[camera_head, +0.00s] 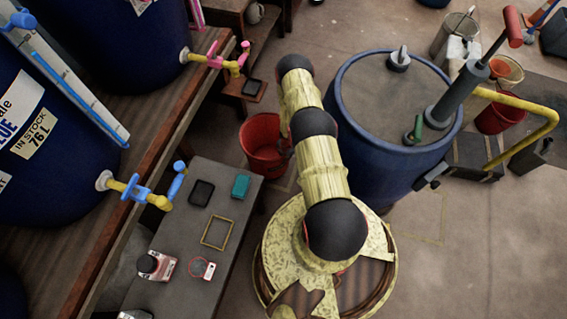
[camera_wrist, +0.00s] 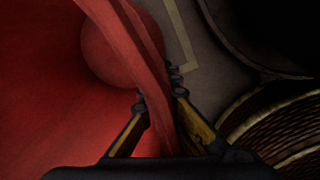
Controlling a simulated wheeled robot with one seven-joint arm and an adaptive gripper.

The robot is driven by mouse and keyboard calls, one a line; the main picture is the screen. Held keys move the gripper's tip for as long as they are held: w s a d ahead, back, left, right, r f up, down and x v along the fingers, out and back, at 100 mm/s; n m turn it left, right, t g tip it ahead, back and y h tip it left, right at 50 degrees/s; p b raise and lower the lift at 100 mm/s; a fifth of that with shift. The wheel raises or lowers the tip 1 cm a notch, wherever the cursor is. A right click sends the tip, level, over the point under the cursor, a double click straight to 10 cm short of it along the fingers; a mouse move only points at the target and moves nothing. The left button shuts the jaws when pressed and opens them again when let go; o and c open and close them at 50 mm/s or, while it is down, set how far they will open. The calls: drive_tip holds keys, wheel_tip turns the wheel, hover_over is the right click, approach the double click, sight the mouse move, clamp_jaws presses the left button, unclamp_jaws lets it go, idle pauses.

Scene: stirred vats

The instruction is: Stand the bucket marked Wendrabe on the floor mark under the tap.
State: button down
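A red bucket (camera_head: 262,148) is beside the low table, at the foot of the vat bench; no name on it is readable. In the wrist view its red wall (camera_wrist: 40,80) fills the left side, with the rim running between the fingers. My gripper (camera_wrist: 160,98) is closed in on that rim, one finger on each side; my arm hides most of it in the head view. I cannot tell whether the bucket is off the floor. A pale floor-mark line (camera_wrist: 186,45) shows beyond the bucket. The vats carry a pink-handled tap (camera_head: 218,60) and a blue-handled tap (camera_head: 140,192).
A low table (camera_head: 190,228) with small items stands left of my base. A large blue drum (camera_head: 370,150) stands close right of my arm. Another faint floor outline (camera_head: 428,240) lies right of my base, on fairly clear floor. More buckets (camera_head: 497,118) stand at the upper right.

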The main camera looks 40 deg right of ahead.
drive_tip(key=shift+w+f+b, duration=0.1)
drive_tip(key=shift+f+b, duration=0.85)
drive_tip(key=shift+f, duration=0.95)
drive_tip(key=shift+r, duration=0.1)
drive_tip(key=c, duration=2)
unclamp_jaws()
drive_tip(key=shift+c, duration=0.2)
